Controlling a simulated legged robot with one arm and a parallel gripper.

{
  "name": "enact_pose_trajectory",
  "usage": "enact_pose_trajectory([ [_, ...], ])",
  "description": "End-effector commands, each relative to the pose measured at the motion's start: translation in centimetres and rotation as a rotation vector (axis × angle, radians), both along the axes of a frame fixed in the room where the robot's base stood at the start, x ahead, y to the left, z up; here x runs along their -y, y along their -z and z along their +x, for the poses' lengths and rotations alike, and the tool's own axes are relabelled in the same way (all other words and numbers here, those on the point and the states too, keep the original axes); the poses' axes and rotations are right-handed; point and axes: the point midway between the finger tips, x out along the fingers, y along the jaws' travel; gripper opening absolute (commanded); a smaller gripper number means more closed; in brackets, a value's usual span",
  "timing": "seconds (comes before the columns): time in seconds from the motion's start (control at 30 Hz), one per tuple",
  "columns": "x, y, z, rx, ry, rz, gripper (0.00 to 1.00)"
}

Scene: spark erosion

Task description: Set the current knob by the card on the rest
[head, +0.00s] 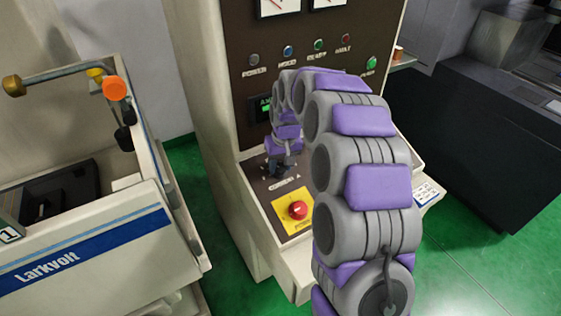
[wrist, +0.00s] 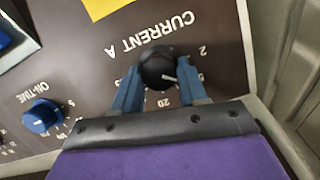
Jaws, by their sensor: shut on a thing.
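The black current knob (wrist: 157,64) stands on the dark brown panel in the wrist view, beside the label CURRENT A, which appears upside down. My gripper (wrist: 159,75) is shut on it, with one blue finger on each side. The knob's white pointer line points to the lower right of the picture, between the scale marks 2 and 20. In the head view my gripper (head: 278,168) is low on the panel and the knob is hard to make out. A white card (head: 428,192) lies at the right side of the cabinet; its print is too small to read.
A blue ON-TIME knob (wrist: 42,116) sits left in the wrist view. A red stop button (head: 298,210) on a yellow plate (head: 283,203) is just in front of my gripper. A Larkvolt machine (head: 90,255) stands left, with green floor (head: 186,170) between.

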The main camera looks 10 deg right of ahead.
Motion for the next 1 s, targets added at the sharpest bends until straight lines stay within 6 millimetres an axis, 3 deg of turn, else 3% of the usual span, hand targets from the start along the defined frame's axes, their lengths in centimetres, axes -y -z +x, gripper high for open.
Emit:
enact_pose_trajectory([
  [0.63,-0.05,0.88,-0.63,-0.022,-0.056,-0.018,0.12],
  [0.67,-0.05,0.9,-0.64,-0.022,-0.056,-0.018,0.45],
  [0.9,-0.04,0.74,-0.38,-0.014,-0.055,-0.018,0.68],
  [1.0,-0.03,0.57,-0.25,-0.009,-0.054,-0.018,0.68],
])
